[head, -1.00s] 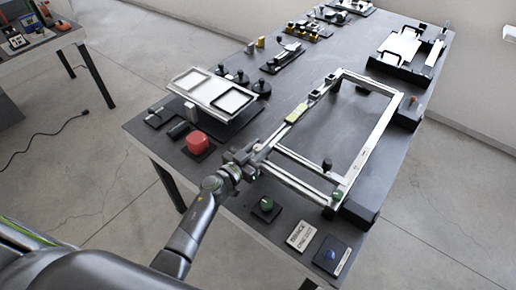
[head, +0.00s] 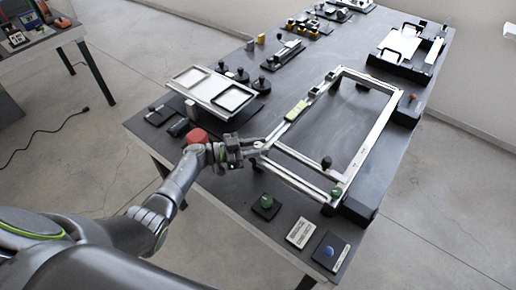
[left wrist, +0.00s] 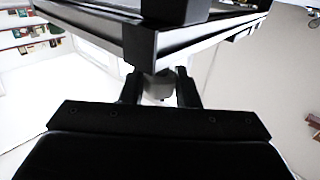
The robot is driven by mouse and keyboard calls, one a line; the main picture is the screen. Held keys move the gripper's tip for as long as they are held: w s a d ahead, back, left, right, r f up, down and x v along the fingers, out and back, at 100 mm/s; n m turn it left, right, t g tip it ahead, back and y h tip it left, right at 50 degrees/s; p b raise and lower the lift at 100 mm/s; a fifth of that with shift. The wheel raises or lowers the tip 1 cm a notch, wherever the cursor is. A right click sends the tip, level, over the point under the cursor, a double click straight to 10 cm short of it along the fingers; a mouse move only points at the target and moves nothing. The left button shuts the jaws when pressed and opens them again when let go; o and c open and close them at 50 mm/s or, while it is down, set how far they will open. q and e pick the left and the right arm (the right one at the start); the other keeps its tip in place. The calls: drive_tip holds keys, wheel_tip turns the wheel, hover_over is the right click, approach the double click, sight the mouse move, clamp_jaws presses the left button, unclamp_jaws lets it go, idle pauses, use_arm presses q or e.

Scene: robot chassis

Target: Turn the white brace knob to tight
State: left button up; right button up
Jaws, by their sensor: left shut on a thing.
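The white brace knob (left wrist: 158,88) is a pale rounded piece under the frame's corner, between the two dark fingers in the left wrist view. My left gripper (left wrist: 158,86) is shut on it. In the head view my left gripper (head: 256,150) reaches in from the left at the near left corner of the silver rectangular frame (head: 302,184). The knob is hidden or too small to make out there. Its turn mark cannot be read. My right gripper is in neither view.
A red knob (head: 197,135) sits partly behind my arm, near a raised double-window panel (head: 190,76). A green knob (head: 266,201), a label plate (head: 301,233) and a blue-dotted card (head: 331,251) lie at the near edge. Bare tabletop shows inside the frame.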

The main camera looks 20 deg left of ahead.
use_arm(q)
drive_tip(key=shift+f+m+g+h+b, duration=0.1)
drive_tip(key=shift+m+g+h+b, duration=0.35)
drive_tip(key=shift+m+g, duration=0.3)
drive_tip(key=shift+g, duration=0.25)
drive_tip(key=o, duration=0.9)
drive_tip(key=shift+a, duration=0.1)
drive_tip(key=b+v, duration=0.4)
drive_tip(key=v, duration=1.3)
drive_tip(key=shift+s+a, duration=0.1)
drive_tip(key=shift+a, duration=0.05)
